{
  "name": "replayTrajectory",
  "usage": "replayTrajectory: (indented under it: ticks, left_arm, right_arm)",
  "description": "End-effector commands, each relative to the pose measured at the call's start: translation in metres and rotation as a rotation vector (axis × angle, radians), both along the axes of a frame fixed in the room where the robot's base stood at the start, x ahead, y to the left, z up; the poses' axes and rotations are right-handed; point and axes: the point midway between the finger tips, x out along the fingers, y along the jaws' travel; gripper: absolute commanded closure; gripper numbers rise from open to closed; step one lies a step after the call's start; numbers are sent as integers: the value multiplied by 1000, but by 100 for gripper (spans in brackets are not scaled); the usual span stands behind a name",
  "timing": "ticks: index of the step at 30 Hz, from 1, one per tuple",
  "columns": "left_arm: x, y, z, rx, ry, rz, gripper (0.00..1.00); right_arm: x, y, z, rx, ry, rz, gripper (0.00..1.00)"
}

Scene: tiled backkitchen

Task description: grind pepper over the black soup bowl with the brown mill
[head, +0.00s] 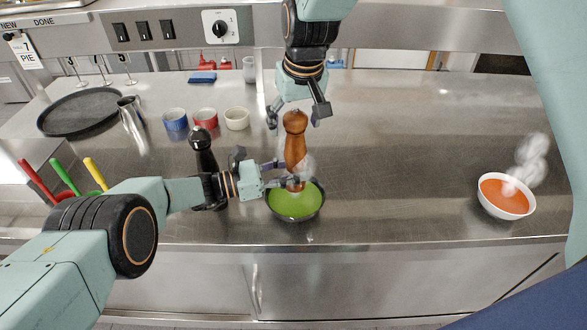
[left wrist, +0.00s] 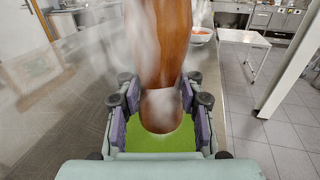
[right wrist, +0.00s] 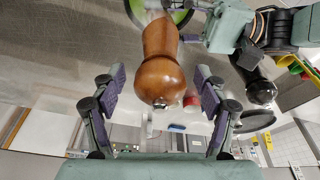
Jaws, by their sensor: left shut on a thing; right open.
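The brown mill (head: 295,140) stands upright over the black soup bowl (head: 297,216), which holds green soup and steams. My left gripper (head: 287,178) is shut on the lower part of the mill. In the left wrist view the mill (left wrist: 160,50) rises between the fingers, with green soup below it. My right gripper (head: 298,112) is open around the mill's top knob, coming from above. In the right wrist view the mill's rounded top (right wrist: 160,80) lies between the spread fingers, with gaps on both sides. The mill's lower end is partly hidden by my left gripper and steam.
A black mill (head: 203,150) stands left of the bowl, close to my left arm. A white bowl of orange soup (head: 506,196) steams at the right. Blue, red and cream cups (head: 237,119), a metal jug (head: 131,111) and a dark round tray (head: 80,112) stand behind left. The counter between the bowls is clear.

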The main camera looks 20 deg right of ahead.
Motion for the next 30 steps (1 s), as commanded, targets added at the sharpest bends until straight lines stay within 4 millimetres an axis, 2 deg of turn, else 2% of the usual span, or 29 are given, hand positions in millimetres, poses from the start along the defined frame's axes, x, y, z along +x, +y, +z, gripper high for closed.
replayTrajectory:
  ticks: [10, 30]
  left_arm:
    - [0, 0, 1, -1, -1, 0, 100]
    - [0, 0, 1, -1, -1, 0, 100]
  right_arm:
    - [0, 0, 5, 0, -1, 0, 25]
    - [0, 0, 62, 1, -2, 0, 25]
